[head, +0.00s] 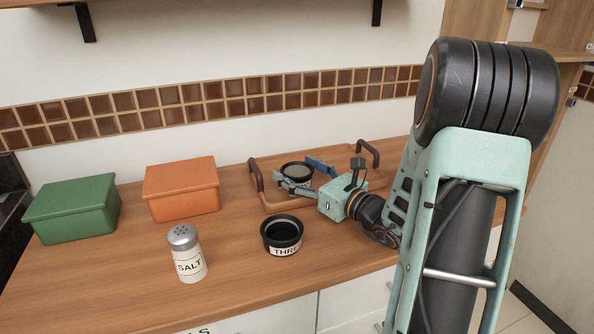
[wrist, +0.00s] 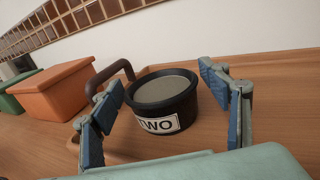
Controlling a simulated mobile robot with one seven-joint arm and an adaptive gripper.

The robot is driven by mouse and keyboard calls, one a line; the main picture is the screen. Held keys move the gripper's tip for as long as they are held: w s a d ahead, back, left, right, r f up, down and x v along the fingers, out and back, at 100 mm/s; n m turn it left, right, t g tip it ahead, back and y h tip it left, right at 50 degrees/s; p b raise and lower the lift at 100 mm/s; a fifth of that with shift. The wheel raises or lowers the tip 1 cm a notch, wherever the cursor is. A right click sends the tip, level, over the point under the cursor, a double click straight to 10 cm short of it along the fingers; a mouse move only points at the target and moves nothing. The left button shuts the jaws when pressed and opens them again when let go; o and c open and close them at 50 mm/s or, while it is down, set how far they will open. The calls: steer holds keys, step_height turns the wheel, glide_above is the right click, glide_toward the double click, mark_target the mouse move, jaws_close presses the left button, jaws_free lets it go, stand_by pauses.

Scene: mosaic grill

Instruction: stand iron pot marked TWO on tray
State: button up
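The black iron pot marked TWO (wrist: 163,99) stands upright between my gripper's fingers in the wrist view, its label facing the camera. In the head view this pot (head: 297,171) is within the area of the wooden tray (head: 268,197), which has two dark curved handles. My gripper (head: 307,176) is open around the pot, one blue-padded finger on each side. In the wrist view gaps show between the pot and both fingers of my gripper (wrist: 160,98).
A second black pot (head: 283,235), its label reading THR and partly cut, stands in front of the tray. A salt shaker (head: 187,254), an orange box (head: 182,189) and a green box (head: 73,209) stand to the left. The counter between shaker and tray is mostly clear.

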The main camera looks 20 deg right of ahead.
steer(key=shift+r, duration=0.25)
steer(key=p+v, duration=0.1)
steer(key=v, duration=1.1)
steer(key=shift+f+p, duration=0.1)
steer(key=shift+p, duration=0.2)
